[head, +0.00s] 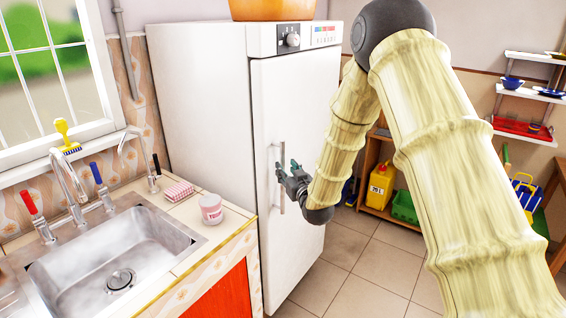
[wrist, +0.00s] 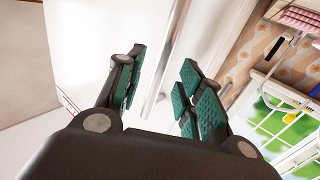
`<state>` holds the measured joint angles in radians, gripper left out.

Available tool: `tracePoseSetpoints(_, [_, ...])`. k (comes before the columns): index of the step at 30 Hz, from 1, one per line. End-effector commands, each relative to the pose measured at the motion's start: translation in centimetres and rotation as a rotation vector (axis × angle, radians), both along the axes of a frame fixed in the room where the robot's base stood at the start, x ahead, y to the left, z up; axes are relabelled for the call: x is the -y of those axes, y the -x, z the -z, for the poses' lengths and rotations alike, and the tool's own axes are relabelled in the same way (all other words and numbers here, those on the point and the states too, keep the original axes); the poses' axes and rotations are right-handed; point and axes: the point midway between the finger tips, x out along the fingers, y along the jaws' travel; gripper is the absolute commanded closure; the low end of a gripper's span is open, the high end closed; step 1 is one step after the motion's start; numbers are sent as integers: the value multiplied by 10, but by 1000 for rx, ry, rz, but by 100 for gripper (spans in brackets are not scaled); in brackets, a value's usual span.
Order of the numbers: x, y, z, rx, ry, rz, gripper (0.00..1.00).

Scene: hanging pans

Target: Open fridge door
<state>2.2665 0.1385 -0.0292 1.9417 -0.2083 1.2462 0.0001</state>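The white fridge (head: 200,90) stands behind the counter, and its front door (head: 297,95) looks shut. A vertical metal bar handle (head: 282,206) runs along the door's left side. My gripper (head: 287,168) is at the handle, level with its middle, and partly covers it. In the wrist view, my gripper (wrist: 162,85) is open, with green-padded fingers apart. The handle (wrist: 166,62) shows in the gap between the two fingers. Clear space shows between the bar and both pads, so I see no grip on it. How deep the bar sits between the fingers is hard to tell.
A sink counter (head: 190,262) with a pink-labelled tub (head: 211,209) stands left of the door, its corner close to the fridge. A wooden shelf with a yellow container (head: 381,186) and green crate (head: 404,206) is at right. The tiled floor (head: 350,265) before the door is clear.

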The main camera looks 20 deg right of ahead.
Motion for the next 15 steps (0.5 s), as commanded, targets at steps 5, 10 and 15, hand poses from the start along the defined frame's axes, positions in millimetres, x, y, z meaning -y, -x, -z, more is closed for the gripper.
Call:
tracePoseSetpoints(5, [-2,-26,-2,0,0,-1,63])
tracePoseSetpoints(10, [-4,-39,0,-1,0,-1,63])
tracePoseSetpoints(15, [-4,-44,0,0,0,-1,63])
